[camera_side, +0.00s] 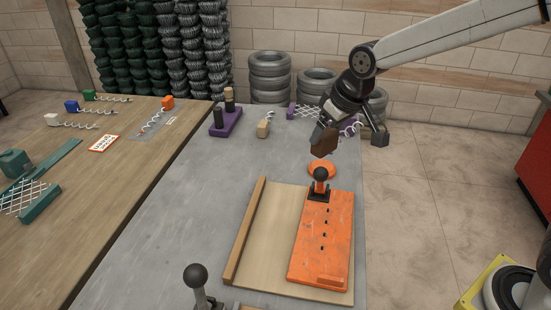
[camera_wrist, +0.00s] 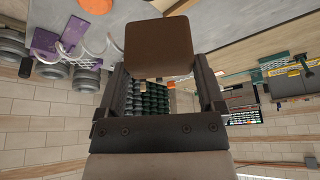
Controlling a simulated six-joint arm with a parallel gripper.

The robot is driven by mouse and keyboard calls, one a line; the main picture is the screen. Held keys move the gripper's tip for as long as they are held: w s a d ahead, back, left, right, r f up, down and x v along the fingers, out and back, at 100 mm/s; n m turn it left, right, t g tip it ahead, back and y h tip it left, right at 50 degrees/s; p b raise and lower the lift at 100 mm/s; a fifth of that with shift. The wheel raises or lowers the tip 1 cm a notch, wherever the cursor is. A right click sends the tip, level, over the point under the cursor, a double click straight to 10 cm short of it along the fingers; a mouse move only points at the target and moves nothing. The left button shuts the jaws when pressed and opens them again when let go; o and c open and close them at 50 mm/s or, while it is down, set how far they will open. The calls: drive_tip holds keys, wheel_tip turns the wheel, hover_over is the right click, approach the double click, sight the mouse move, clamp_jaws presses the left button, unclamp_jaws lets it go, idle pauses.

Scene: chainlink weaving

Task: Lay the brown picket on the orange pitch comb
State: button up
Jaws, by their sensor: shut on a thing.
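My gripper (camera_side: 330,122) is shut on the brown picket's block (camera_side: 323,141) and holds it in the air, beyond and above the far end of the orange pitch comb (camera_side: 320,245). The block (camera_wrist: 158,48) fills the gap between the fingers (camera_wrist: 160,78) in the wrist view. White coiled wire (camera_wrist: 95,42) shows beside it; I cannot tell whether it joins the block. The comb lies on a pale wooden board (camera_side: 270,240).
A brown rail (camera_side: 245,230) edges the board. Another knobbed lever (camera_side: 196,280) stands in front.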

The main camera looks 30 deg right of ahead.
drive_tip(key=w+a+n+y, duration=0.1)
drive_tip(key=w+a+n, duration=0.25)
drive_tip(key=a, duration=0.85)
hover_over(271, 230)
wheel_tip(271, 230, down, 10)
drive_tip(key=shift+m, duration=0.45)
drive_tip(key=shift+f, duration=3.8)
drive_tip(key=shift+f, duration=1.85)
drive_tip(key=shift+f, duration=0.1)
drive_tip(key=o, duration=1.2)
drive_tip(key=shift+g, duration=0.3)
drive_tip(key=shift+c, duration=0.2)
